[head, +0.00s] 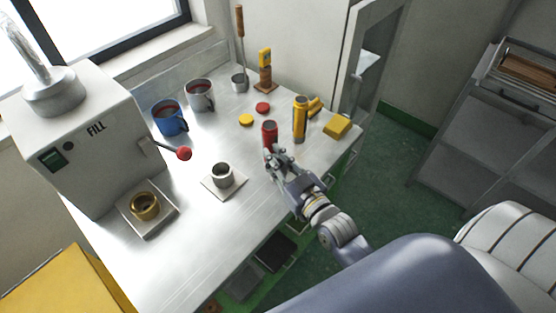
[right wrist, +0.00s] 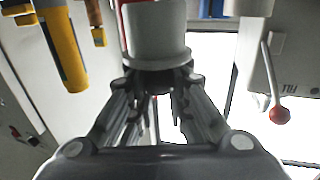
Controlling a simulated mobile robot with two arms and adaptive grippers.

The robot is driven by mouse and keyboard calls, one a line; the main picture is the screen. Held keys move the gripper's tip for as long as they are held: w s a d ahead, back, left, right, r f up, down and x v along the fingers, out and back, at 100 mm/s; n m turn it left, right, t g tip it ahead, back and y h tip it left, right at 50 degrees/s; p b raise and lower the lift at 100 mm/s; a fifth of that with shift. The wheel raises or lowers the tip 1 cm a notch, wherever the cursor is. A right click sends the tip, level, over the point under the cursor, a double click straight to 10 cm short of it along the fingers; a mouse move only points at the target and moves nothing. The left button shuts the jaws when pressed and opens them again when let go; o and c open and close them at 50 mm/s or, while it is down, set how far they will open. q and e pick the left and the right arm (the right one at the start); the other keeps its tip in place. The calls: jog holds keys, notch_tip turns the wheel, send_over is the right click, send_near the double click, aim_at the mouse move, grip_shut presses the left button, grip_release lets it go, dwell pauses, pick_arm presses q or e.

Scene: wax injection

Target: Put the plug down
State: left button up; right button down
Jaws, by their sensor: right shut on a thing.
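My right gripper (head: 269,151) is at the near right of the bench, at the near side of a red cylinder (head: 269,131). In the right wrist view its fingers (right wrist: 157,88) are closed around the dark lower end of a pale grey cylinder with a wide rim, which I take to be the plug (right wrist: 158,38). In the head view the fingers mostly hide the plug. I cannot tell whether it touches the bench. My left gripper is not in view.
A yellow cylinder (head: 300,118) and a yellow block (head: 338,125) stand close on the right. A grey cup (head: 222,174) sits on a pale plate to the left. The machine lever's red knob (head: 184,154) sticks out over the bench (head: 196,232), whose front is clear.

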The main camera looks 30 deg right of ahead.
jog(key=shift+w+d, duration=0.3)
jog(key=f, duration=0.3)
jog(key=shift+w+d+p, duration=0.2)
jog(key=shift+d+p, duration=0.1)
jog(key=shift+f, duration=0.3)
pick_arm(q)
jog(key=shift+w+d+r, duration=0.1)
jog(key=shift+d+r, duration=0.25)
pick_arm(e)
jog(key=shift+a, duration=0.1)
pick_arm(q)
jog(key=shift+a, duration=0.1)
pick_arm(e)
jog(key=shift+f, duration=0.1)
jog(key=c, duration=1.5)
grip_release()
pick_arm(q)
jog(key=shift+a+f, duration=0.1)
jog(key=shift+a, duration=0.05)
pick_arm(e)
jog(key=shift+o, duration=0.2)
